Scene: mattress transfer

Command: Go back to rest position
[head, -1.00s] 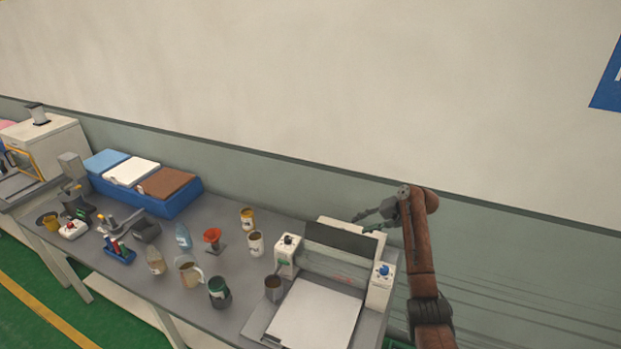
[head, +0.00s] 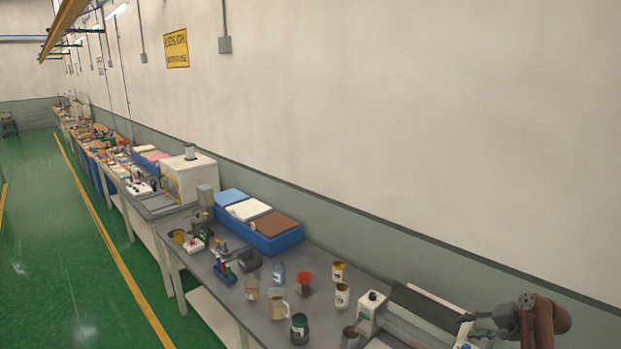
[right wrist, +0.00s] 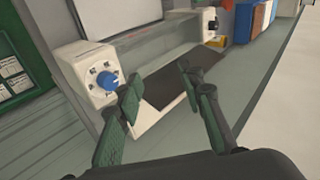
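My right gripper (head: 470,325) is at the lower right of the head view, by the white machine (head: 368,314) at the near end of the bench. In the right wrist view its two green-padded fingers (right wrist: 158,84) are spread apart, with nothing between them. The machine, with a blue dial (right wrist: 107,81) and a dark panel (right wrist: 172,82), shows beyond the fingers. I cannot tell whether the fingers touch it. My left gripper is in neither view.
A white box-shaped machine (head: 192,178) stands farther along. The green floor (head: 70,240) at the left is clear.

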